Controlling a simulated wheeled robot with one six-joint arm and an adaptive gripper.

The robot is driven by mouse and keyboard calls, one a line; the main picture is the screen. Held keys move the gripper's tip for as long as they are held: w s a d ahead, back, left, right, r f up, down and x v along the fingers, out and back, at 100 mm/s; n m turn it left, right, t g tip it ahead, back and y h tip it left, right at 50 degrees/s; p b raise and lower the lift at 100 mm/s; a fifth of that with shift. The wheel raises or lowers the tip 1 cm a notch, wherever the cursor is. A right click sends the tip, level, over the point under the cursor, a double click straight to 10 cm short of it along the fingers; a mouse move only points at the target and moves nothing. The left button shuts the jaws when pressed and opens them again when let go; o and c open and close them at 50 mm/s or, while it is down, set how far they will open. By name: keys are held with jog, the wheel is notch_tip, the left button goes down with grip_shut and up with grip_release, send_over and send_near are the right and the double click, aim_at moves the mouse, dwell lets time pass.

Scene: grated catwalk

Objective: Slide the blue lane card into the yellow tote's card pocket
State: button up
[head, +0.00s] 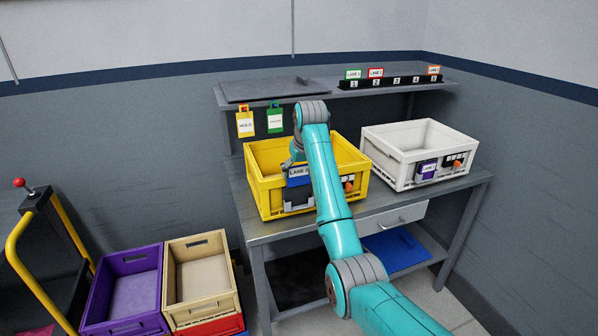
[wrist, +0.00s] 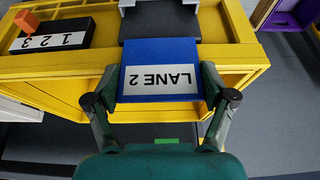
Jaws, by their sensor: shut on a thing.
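The blue lane card (wrist: 160,54), with a white "LANE 2" label, is held between the two fingers of my gripper (wrist: 158,84). In the head view the card (head: 299,181) is at the front of the yellow tote (head: 265,199), and my gripper (head: 291,166) is partly hidden by my arm. The dark card pocket (wrist: 160,20) on the tote's front lies just beyond the card's far edge in the wrist view. In the head view the pocket (head: 298,197) shows just below the card. I cannot tell whether the card's edge is inside it.
A white tote (head: 402,178) stands right of the yellow one on the grey bench (head: 262,236). A shelf behind holds a numbered card rack (head: 392,83) with several cards. Yellow (head: 245,124) and green (head: 275,118) tags hang below. Purple (head: 95,300) and tan (head: 199,300) crates stand at lower left.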

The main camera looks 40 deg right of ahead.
jog(key=shift+f, duration=0.15)
jog(key=shift+f, duration=0.3)
jog(key=o, duration=0.9)
jog(key=shift+r, duration=0.2)
jog(key=shift+r, duration=3.9)
